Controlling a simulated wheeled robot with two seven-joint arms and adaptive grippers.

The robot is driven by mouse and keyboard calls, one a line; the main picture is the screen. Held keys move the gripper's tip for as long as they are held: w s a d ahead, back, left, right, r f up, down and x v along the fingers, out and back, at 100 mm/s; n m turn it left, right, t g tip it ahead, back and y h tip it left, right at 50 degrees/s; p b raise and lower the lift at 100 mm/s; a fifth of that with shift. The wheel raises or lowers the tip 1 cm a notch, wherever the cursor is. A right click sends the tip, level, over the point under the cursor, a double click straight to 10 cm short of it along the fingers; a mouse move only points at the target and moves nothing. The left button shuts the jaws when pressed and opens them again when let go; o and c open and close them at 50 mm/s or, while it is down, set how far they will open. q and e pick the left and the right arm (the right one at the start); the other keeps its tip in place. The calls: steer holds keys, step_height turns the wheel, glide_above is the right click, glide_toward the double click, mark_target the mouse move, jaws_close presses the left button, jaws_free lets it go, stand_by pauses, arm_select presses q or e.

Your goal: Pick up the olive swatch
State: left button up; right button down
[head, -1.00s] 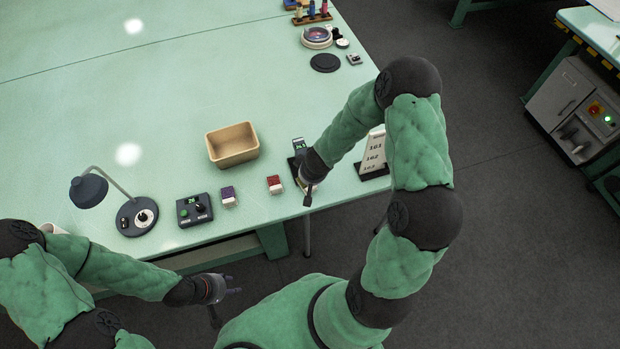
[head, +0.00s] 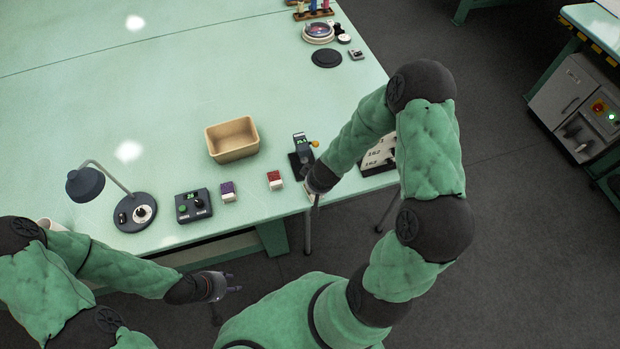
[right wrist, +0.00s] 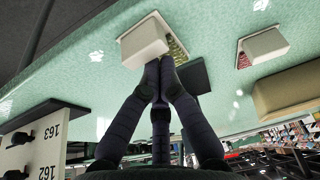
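In the right wrist view, a swatch block (right wrist: 143,42) with a pale backing sits right at my right gripper's fingertips. A thin strip of its tufted side shows, its colour unclear, so I cannot be sure it is the olive one. My right gripper (right wrist: 158,68) has its dark fingers converging at the block's edge; whether they grip it is unclear. In the head view my right gripper (head: 314,197) is at the table's front edge and mostly hides this block. My left gripper (head: 232,283) is open and empty, off the table's front edge.
A red swatch (head: 274,180) and a purple swatch (head: 228,191) lie to the left on the table (head: 330,110). A tan bin (head: 232,140) stands behind them. A dark device (head: 301,155) and a numbered stand (head: 378,158) flank my right gripper. A control box (head: 193,206) and lamp (head: 136,212) are farther left.

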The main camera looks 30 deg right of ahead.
steer(key=shift+s+a, duration=0.15)
steer(key=shift+s, duration=0.9)
